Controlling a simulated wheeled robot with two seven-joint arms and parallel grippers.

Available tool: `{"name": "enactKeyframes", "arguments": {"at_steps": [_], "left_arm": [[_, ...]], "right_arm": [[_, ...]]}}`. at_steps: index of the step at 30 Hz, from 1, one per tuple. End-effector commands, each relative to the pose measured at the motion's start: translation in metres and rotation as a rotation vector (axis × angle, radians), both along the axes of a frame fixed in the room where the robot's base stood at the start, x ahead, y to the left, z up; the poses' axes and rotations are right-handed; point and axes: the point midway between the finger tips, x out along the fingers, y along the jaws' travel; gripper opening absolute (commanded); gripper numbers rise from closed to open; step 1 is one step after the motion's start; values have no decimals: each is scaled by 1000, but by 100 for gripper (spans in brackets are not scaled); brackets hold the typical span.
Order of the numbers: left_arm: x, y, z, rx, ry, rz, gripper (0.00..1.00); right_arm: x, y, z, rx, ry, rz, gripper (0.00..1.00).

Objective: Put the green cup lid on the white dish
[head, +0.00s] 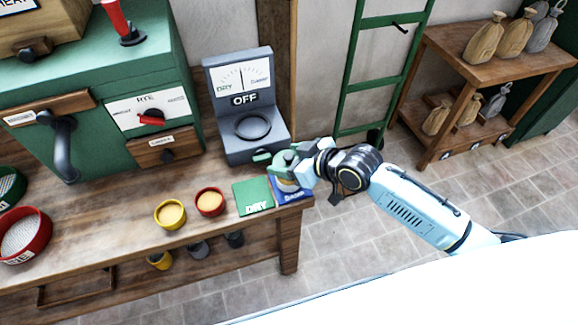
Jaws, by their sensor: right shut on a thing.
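My right gripper (301,166) reaches in from the right at the front right corner of the wooden bench. It is shut on a green, rounded thing (283,159), which looks like the green cup lid. A pale, partly hidden thing (288,184) shows just below it, over the blue card (298,194). I cannot tell whether the lid touches it, or whether it is a cup or the white dish. No other white dish is clear. My left gripper is not in view.
A grey meter reading OFF (243,99) stands just behind the gripper. A green DRY card (253,195), a red cup (209,202) and a yellow cup (170,214) are to the left. A green machine (90,85) fills the back left of the bench (110,238).

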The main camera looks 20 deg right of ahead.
Motion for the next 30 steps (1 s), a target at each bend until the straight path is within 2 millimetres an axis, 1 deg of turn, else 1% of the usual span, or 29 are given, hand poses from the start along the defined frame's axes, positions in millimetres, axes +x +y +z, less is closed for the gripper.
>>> {"name": "enactKeyframes", "arguments": {"at_steps": [1,3,6,13,24,28,29,30], "left_arm": [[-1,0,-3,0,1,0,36],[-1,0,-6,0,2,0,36],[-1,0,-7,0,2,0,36],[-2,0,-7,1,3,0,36],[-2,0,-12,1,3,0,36],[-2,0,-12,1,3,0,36],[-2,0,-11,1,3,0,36],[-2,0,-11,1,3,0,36]], "right_arm": [[-1,0,-10,0,5,-1,42],[0,0,-21,1,4,-1,42],[0,0,-29,1,2,-2,42],[0,0,-28,0,1,-1,42],[0,0,-39,-1,2,-1,42],[0,0,-40,-1,1,0,42],[0,0,-40,-1,1,0,72],[0,0,-40,-1,1,0,78]]}}
